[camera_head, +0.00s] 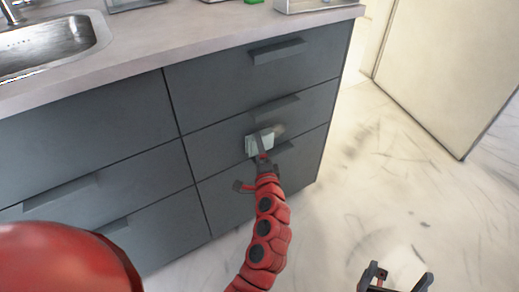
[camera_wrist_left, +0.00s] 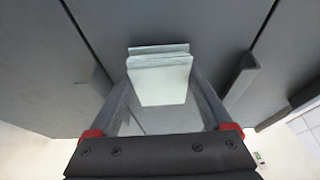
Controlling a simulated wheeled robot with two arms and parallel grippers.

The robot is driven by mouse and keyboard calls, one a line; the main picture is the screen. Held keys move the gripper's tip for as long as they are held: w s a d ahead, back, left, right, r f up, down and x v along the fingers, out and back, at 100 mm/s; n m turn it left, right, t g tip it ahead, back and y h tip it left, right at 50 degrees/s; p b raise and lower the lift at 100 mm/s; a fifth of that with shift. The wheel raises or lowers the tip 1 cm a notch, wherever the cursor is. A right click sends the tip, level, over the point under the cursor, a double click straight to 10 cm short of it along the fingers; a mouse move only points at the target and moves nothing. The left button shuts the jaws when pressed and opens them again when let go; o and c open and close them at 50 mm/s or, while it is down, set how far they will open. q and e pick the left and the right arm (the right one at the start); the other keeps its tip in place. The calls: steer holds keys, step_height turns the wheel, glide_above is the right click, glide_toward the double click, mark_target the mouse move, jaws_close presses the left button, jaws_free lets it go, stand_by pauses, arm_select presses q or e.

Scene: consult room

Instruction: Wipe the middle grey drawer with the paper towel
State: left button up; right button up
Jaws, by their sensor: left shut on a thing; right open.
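The paper towel (camera_head: 253,145) is a small white folded piece in front of the middle grey drawer (camera_head: 215,142) of the right-hand column, below that drawer's handle (camera_head: 274,110). My left gripper (camera_head: 260,144) is shut on the towel. In the left wrist view, the towel (camera_wrist_left: 160,82) sits between the two fingers, with its far edge at the grey drawer front; whether it touches is hard to tell. A pale brownish patch (camera_head: 279,130) shows just right of the towel; I cannot tell if it is a stain. My right gripper (camera_head: 395,278) is open and empty, low over the floor.
The top drawer (camera_head: 220,88) and bottom drawer (camera_head: 228,200) are shut. The countertop (camera_head: 190,45) holds a sink (camera_head: 45,45) and a clear tray (camera_head: 310,5) at its back edge. A pale door panel (camera_head: 440,70) stands at right. The marble floor (camera_head: 375,190) between is clear.

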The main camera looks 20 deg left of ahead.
arm_select(q)
steer(key=shift+w+a, duration=0.25)
steer(key=shift+a, duration=0.1)
